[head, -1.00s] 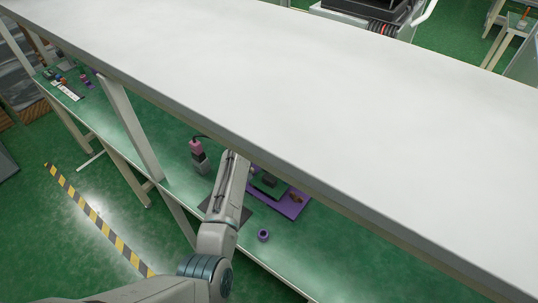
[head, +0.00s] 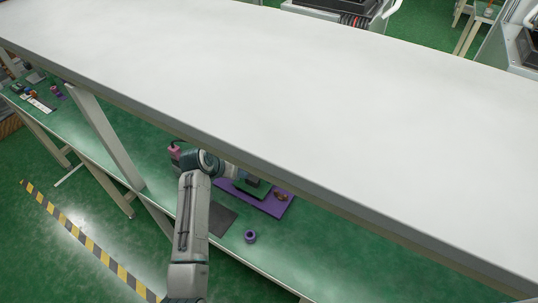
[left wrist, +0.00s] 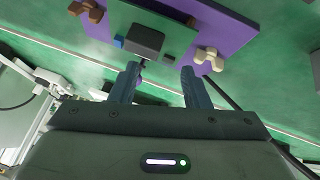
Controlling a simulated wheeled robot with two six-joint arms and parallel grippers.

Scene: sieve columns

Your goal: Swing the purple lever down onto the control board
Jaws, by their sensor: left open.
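A flat purple piece (head: 270,204) lies on the green table under the white shelf, with a green board (head: 252,187) on it. I cannot tell whether the purple piece is the lever. In the left wrist view, the purple piece (left wrist: 232,32) shows behind the green board (left wrist: 183,41), which carries a dark block (left wrist: 145,40). In the head view the shelf hides the gripper. The right gripper is not in view.
The white shelf (head: 300,90) overhangs the table and covers much of it. A purple ring-like piece (head: 250,236) and a dark mat (head: 221,218) lie near the front edge. A pink-topped device (head: 175,152) stands left of my arm. A beige knob (left wrist: 209,57) sits beside the board.

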